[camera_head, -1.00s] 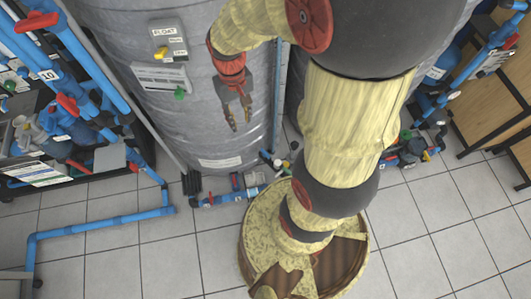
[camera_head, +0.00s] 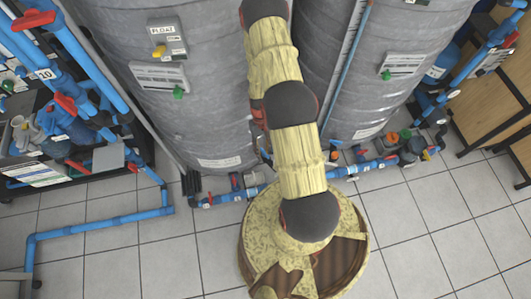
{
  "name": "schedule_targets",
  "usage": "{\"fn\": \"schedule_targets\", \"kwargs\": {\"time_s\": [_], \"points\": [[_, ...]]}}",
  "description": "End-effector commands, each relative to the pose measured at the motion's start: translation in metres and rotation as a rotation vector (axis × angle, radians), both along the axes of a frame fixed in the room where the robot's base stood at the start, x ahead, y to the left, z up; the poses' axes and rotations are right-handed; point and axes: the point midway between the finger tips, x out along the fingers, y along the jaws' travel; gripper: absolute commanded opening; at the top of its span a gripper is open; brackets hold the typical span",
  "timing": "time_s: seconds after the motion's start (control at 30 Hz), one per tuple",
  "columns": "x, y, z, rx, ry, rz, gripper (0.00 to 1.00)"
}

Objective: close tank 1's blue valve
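Two large grey tanks stand side by side, a left tank (camera_head: 205,110) and a right tank (camera_head: 340,90). I cannot read which one is tank 1. Blue pipework with small valves runs along the floor at the foot of the left tank (camera_head: 225,198), and more blue pipework lies at the foot of the right tank (camera_head: 375,166). Red handles show on it, but I cannot single out the blue valve. My arm rises in front of the gap between the tanks. My gripper is mostly hidden behind it; only a reddish-dark sliver shows beside the elbow, and its fingers cannot be made out.
A rack with blue pipes and red valve handles (camera_head: 66,104) stands at the left. A blue pipe (camera_head: 100,221) runs low over the floor there. A wooden cabinet (camera_head: 485,100) is at the right. The tiled floor (camera_head: 440,220) at the front right is clear.

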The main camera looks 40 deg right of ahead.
Motion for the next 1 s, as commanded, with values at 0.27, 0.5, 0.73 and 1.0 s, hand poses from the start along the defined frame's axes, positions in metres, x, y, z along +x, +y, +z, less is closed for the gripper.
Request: {"fn": "schedule_targets", "kwargs": {"time_s": [0.27, 0.5, 0.73, 1.0], "points": [[0.004, -0.03, -0.128, -0.05, -0.12, 0.089, 0.28], [0.058, -0.076, -0.15, -0.177, -0.293, 0.256, 0.28], [0.06, -0.078, -0.175, -0.183, -0.303, 0.284, 0.28], [0.061, -0.078, -0.214, -0.182, -0.303, 0.282, 0.28]]}}
